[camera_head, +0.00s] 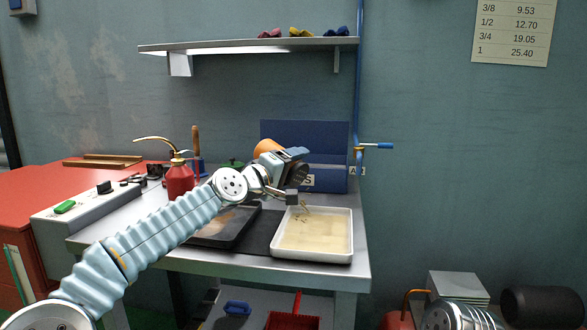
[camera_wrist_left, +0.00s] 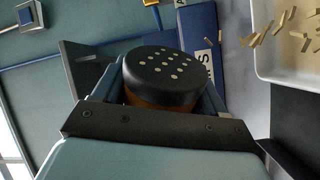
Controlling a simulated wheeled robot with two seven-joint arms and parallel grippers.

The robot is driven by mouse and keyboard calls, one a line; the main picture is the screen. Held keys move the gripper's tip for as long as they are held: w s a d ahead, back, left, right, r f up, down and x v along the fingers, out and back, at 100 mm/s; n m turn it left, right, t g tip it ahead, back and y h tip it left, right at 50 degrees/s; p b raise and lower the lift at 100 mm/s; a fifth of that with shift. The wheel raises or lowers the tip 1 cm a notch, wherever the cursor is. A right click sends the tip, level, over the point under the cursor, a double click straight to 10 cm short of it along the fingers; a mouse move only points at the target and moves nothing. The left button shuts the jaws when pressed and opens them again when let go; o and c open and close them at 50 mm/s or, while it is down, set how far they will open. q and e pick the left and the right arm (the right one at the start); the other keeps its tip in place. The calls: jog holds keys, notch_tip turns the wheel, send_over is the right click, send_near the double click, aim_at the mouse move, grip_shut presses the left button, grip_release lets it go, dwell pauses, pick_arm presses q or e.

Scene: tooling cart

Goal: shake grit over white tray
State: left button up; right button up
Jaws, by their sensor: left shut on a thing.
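The white tray (camera_head: 346,256) stands on the right part of the cart's grey top and holds a pale, sandy layer. My left gripper (camera_head: 286,162) is shut on an orange shaker (camera_head: 267,147) above the tray's back left edge. The shaker is tilted, with its black cap low and towards the tray. In the left wrist view the black perforated cap (camera_wrist_left: 165,74) shows between the fingers. Several tan grit pieces (camera_wrist_left: 266,36) show between the cap and the white tray (camera_wrist_left: 259,62). My right gripper is out of view.
A dark tray (camera_head: 239,237) lies left of the white tray. A red oil can (camera_head: 179,181) stands farther left, beside a grey control box (camera_head: 85,208). A blue bin (camera_head: 333,146) stands behind, under a wall shelf (camera_head: 230,45).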

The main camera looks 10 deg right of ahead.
aim_at(291, 171)
pick_arm(q)
jog(key=shift+s+r, duration=0.1)
jog(key=shift+s+d+r+b, duration=0.15)
jog(key=shift+s+d+b, duration=0.1)
jog(key=shift+s, duration=0.4)
jog(key=shift+s+d+r+b, duration=0.15)
jog(key=shift+s+b, duration=0.1)
jog(key=shift+s, duration=0.4)
jog(key=s, duration=0.1)
jog(key=s+d+r, duration=0.1)
jog(key=s, duration=0.3)
jog(key=shift+d+r, duration=0.2)
jog(key=shift+d, duration=0.05)
